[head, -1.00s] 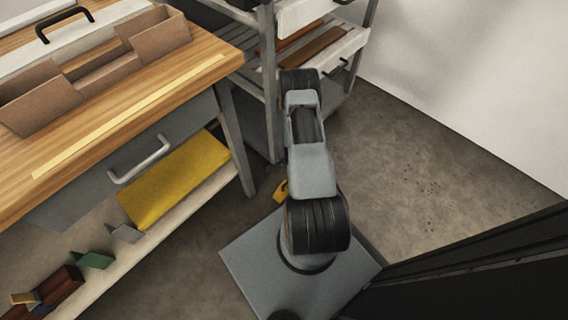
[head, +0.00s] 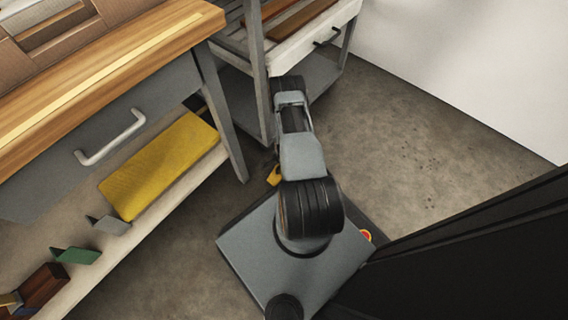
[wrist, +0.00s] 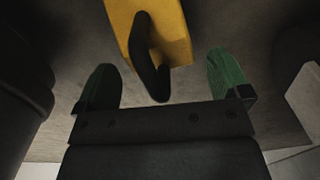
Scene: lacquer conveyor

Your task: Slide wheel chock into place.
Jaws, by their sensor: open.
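A yellow wheel chock (wrist: 172,30) with a black handle (wrist: 152,60) shows in the wrist view, near the top centre. In the head view a small yellow piece (head: 274,176), likely the same chock, shows low down beside my arm, near the cart's leg; most of it is hidden. My gripper (wrist: 163,82) is open, with its two green-tipped fingers spread wide. The handle lies in the picture between the fingers and seems apart from both. My gripper is hidden behind my arm in the head view. No wheel is clear.
A grey cart (head: 330,40) with slatted shelves stands behind my arm. A wooden workbench (head: 150,45) with a grey drawer (head: 110,130) is at left. Its lower shelf (head: 165,215) holds a yellow block (head: 160,165) and small green and grey pieces. Bare floor (head: 410,150) lies right.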

